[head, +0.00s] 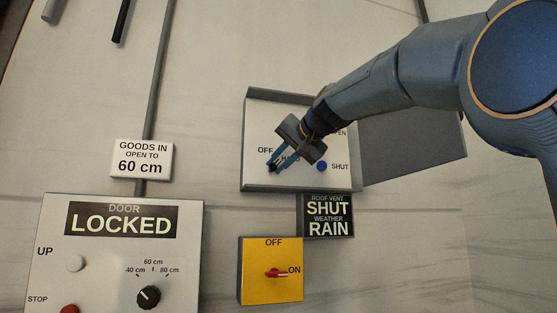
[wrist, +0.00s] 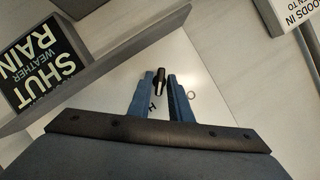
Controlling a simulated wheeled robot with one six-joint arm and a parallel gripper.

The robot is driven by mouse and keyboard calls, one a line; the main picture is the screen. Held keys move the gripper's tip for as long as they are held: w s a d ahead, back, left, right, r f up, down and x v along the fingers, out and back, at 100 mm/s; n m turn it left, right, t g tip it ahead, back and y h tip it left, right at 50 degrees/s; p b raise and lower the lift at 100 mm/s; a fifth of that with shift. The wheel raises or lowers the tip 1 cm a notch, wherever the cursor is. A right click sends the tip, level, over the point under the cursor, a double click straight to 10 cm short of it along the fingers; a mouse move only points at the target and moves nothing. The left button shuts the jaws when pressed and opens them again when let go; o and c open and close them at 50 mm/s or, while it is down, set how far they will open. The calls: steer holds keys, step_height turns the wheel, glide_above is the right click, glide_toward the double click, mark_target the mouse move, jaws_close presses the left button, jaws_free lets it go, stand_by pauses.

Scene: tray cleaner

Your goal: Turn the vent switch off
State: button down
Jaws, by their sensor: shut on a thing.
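The vent switch (wrist: 160,80) is a small dark knob on the white panel (head: 331,179) of the open vent box. In the wrist view it sits between the blue fingers of my gripper (wrist: 162,90), which is shut on it. In the head view my gripper (head: 275,166) reaches the panel just by the OFF label (head: 265,150) and the partly covered HAND label. A sign (head: 328,216) below the box reads roof vent SHUT, weather RAIN.
A blue SHUT button (head: 322,166) is right of my gripper. The box's grey lid (head: 410,140) hangs open to the right. Below is a yellow box (head: 271,292) with a red OFF/ON handle (head: 277,273). A door panel (head: 50,225) reading LOCKED is at lower left.

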steer(key=n+h+p, duration=0.1)
steer(key=n+h, duration=0.1)
steer(key=n, duration=0.1)
steer(key=shift+s+a+r+p, duration=0.1)
steer(key=shift+a+r+p, duration=0.1)
steer(key=shift+p, duration=0.2)
steer(key=shift+f+n+h+p, duration=0.1)
steer(key=shift+n+h+p, duration=0.25)
steer(key=shift+n+h, duration=0.6)
steer(key=shift+n, duration=0.35)
steer(key=c, duration=1.8)
jaws_free()
steer(key=shift+c, duration=0.2)
steer(key=b+v, duration=0.2)
steer(key=v, duration=0.5)
steer(key=shift+s+b, duration=0.4)
